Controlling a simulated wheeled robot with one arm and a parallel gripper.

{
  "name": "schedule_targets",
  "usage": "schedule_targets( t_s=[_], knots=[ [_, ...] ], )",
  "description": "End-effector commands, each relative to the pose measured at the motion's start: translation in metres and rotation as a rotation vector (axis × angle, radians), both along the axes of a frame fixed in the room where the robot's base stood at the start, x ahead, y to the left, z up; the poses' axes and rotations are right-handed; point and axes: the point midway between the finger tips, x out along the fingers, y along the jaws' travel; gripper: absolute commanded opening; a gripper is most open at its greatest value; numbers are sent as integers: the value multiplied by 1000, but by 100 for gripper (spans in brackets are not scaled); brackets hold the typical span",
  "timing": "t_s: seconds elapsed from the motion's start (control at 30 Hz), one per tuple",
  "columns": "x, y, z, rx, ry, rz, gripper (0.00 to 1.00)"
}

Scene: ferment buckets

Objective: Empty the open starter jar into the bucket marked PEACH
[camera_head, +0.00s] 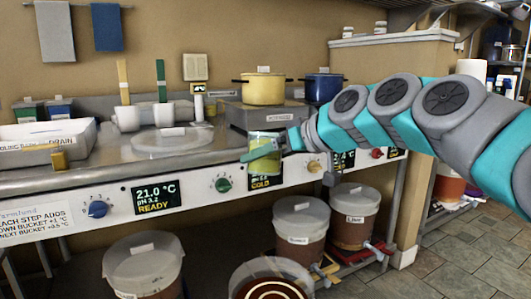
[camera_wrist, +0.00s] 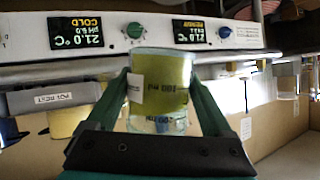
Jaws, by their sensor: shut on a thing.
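My gripper (camera_head: 272,150) is shut on a clear jar (camera_head: 264,163) holding yellow-green liquid. It holds the jar about upright, in front of the counter edge, and the jar hides part of a panel display. In the wrist view the jar (camera_wrist: 160,80) sits between both fingers, with "100 ml" marked on its side. An open bucket (camera_head: 238,284) with dark red-brown contents stands low at the bottom of the head view, partly cut off. Lidded buckets stand at the lower left (camera_head: 143,262) and under the counter (camera_head: 299,222), (camera_head: 355,208). Their labels are too small to read.
The counter (camera_head: 110,150) carries a white drain tray (camera_head: 40,140), a yellow pot (camera_head: 263,88) and a blue pot (camera_head: 323,87). The front panel has knobs and displays; the left display (camera_head: 156,198) reads 21.0 °C, READY. Tiled floor (camera_head: 450,255) is free at right.

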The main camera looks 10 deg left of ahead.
Motion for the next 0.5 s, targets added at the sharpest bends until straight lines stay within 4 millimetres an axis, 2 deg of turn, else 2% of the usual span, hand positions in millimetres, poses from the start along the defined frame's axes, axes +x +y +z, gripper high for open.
schedule_targets(
  t_s=[0.5],
  knots=[
    [-1,0,-47,9,38,-2,0]
  ],
)
